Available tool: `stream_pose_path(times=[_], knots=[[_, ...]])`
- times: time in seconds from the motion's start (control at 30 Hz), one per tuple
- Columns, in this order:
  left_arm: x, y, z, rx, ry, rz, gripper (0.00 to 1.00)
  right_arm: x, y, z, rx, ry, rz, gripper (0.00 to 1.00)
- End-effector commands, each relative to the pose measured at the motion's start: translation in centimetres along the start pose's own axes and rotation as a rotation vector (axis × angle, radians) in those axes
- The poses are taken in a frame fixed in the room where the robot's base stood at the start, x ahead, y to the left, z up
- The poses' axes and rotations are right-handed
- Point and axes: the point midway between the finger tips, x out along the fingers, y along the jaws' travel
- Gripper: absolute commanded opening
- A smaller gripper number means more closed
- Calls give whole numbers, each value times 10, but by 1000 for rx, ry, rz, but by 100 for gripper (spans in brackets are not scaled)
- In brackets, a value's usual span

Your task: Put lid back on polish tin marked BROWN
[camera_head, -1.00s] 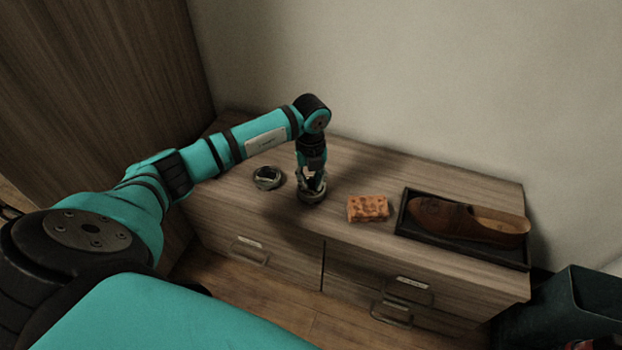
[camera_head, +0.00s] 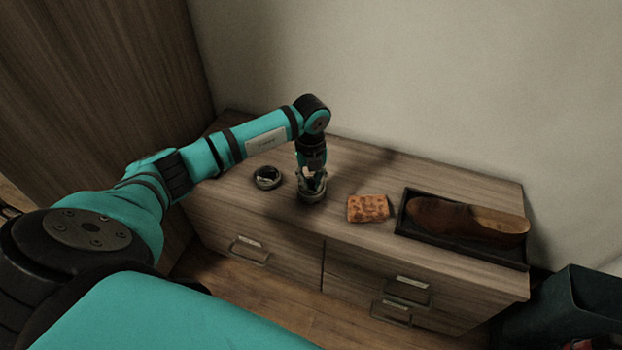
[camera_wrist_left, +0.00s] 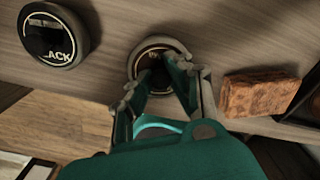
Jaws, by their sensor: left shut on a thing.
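My left gripper (camera_head: 312,184) points down at a round tin (camera_head: 311,198) on the dresser top. In the left wrist view, the gripper (camera_wrist_left: 160,68) is shut at this round piece, whose dark face and pale ring (camera_wrist_left: 146,62) carry lettering that starts with B. The fingers hide the rest of the word. It appears to hold the lid, at or just over the tin; I cannot tell whether they touch. A second round tin (camera_head: 267,177) stands to the left, and in the wrist view its face (camera_wrist_left: 55,38) shows "ACK". My right gripper is not in view.
An orange-brown sponge-like block (camera_head: 367,208) lies right of the gripper. Further right, a brown shoe (camera_head: 465,217) lies in a dark tray (camera_head: 428,250). The dresser's front edge and drawer handles (camera_head: 249,250) are below. A wall stands behind.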

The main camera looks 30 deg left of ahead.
Motion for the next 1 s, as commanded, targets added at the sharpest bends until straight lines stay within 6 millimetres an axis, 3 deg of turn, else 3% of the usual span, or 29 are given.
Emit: stream_pose_path(times=[0.2, 0.23, 0.43, 0.6, 0.8, 1.0], knots=[[0, 0, 0, 0, 0, 0, 0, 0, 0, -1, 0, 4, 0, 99], [0, 0, 0, 0, 0, 0, 19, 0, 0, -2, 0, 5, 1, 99], [0, 0, 0, 0, 0, 0, 44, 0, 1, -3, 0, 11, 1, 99], [0, 0, 0, 0, 0, 0, 44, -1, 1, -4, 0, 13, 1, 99], [0, 0, 0, 0, 0, 0, 67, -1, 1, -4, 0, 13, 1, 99], [0, 0, 0, 0, 0, 0, 67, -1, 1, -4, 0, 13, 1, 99]])
